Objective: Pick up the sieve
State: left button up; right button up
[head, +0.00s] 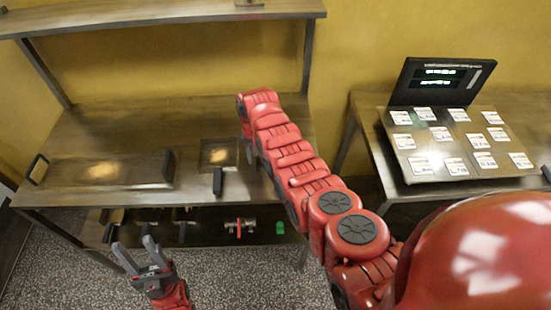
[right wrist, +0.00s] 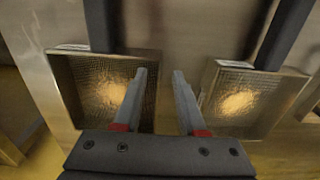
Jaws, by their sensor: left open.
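A small square sieve (head: 219,154) with a metal frame and a dark handle lies on the table, left of my right arm in the head view. The right wrist view shows two square mesh pans: one on the left (right wrist: 105,90) and one on the right (right wrist: 245,100), each with a dark handle running to the top edge. I cannot tell which is the one in the head view. My right gripper (right wrist: 160,75) is open and empty, its fingertips between the two pans. The head view hides it behind the arm. My left gripper (head: 132,246) is open and empty, in front of the table.
A long mesh tray (head: 75,176) with dark end handles lies on the left of the table (head: 195,112). A lower shelf holds several small parts. A second table at right bears a black screen (head: 440,82) and a panel of white labels (head: 430,150).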

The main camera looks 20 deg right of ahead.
jog(key=shift+c, duration=0.2)
grip_shut()
dwell(1.1)
